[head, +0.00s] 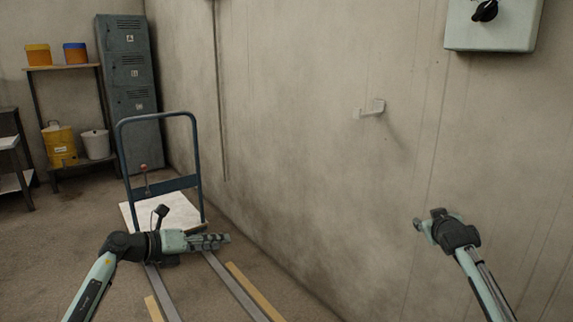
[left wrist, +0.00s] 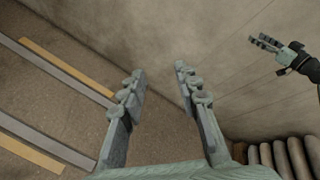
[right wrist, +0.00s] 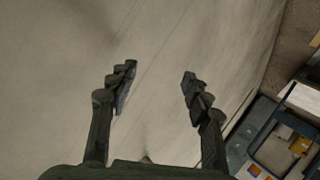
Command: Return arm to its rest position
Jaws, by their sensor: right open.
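My left gripper (head: 226,241) reaches in from the lower left in the head view, pointing right, in front of the cart. In the left wrist view its two fingers (left wrist: 158,76) are spread with nothing between them. My right gripper (head: 428,222) is at the right in the head view, in front of the bare wall. In the right wrist view its fingers (right wrist: 158,74) are apart and empty, with wall behind them. The right gripper also shows at the upper right of the left wrist view (left wrist: 268,43). The two grippers are well apart.
A wall hook (head: 372,109) and a grey-green box with a black knob (head: 490,22) are on the wall (head: 300,120). A blue-handled cart (head: 160,186) stands at left, near lockers (head: 130,72) and a shelf with buckets. Grey and yellow strips (head: 236,284) run along the floor.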

